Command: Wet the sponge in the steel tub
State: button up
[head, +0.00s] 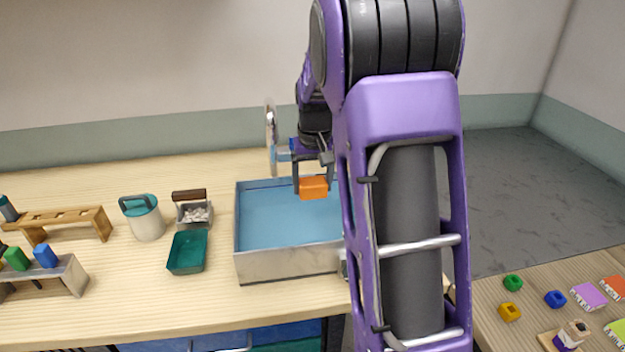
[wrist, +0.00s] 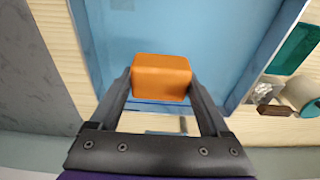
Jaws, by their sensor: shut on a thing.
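The orange sponge (head: 313,188) is a small block held between the fingers of my gripper (head: 312,180). In the wrist view the sponge (wrist: 161,77) sits squarely between both fingertips of my gripper (wrist: 160,85). The steel tub (head: 290,262) stands on the wooden counter and has a blue inside. The sponge shows over the back part of the tub; the tub's blue inside (wrist: 215,40) fills the wrist view behind it. I cannot tell whether the sponge touches water. My arm hides the tub's right side in the head view.
Wooden racks (head: 60,219) are further left. A second table with small coloured items (head: 555,299) is at the lower right.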

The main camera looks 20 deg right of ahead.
notch_tip(320, 180, down, 13)
jog(key=b, duration=0.8)
dwell(1.4)
notch_tip(320, 180, up, 11)
jog(key=p, duration=0.8)
dwell(0.4)
notch_tip(320, 180, up, 3)
jog(key=shift+f+p, duration=0.1)
jog(key=shift+p, duration=0.8)
jog(key=shift+r, duration=1.1)
